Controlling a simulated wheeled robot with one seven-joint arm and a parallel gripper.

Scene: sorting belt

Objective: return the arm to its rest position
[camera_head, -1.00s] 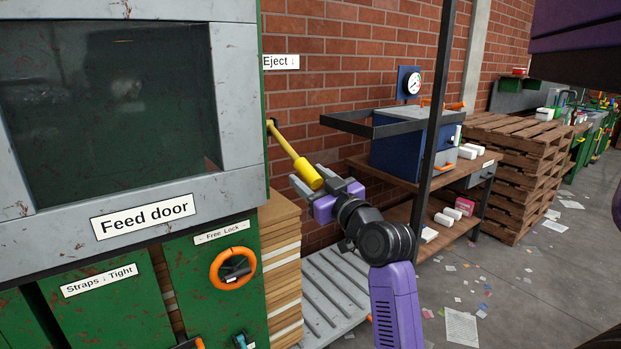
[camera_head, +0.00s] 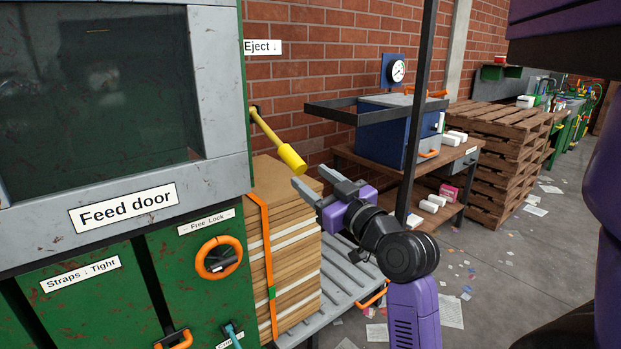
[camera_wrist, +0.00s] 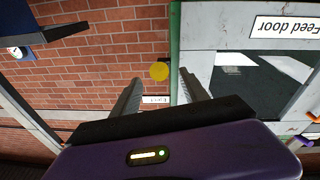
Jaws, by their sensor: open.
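My gripper (camera_head: 316,182) is open and empty, in front of the brick wall. Its two grey fingers stand apart. A yellow lever (camera_head: 279,145) sticks out from the side of the green machine beneath the "Eject" sign. In the head view its tip is just left of and above my fingers, with a small gap. In the wrist view the lever's round yellow end (camera_wrist: 159,71) shows beyond the fingers (camera_wrist: 162,92), between their lines. My purple arm rises from the lower right of the head view.
The green machine with its feed door (camera_head: 124,208) and orange-rimmed lock wheel (camera_head: 219,258) fills the left. A strapped cardboard bale (camera_head: 290,240) stands on a slatted grey platform (camera_head: 350,288). A blue box (camera_head: 385,140) sits on a wooden bench behind a black post (camera_head: 415,120). Pallets stand further right.

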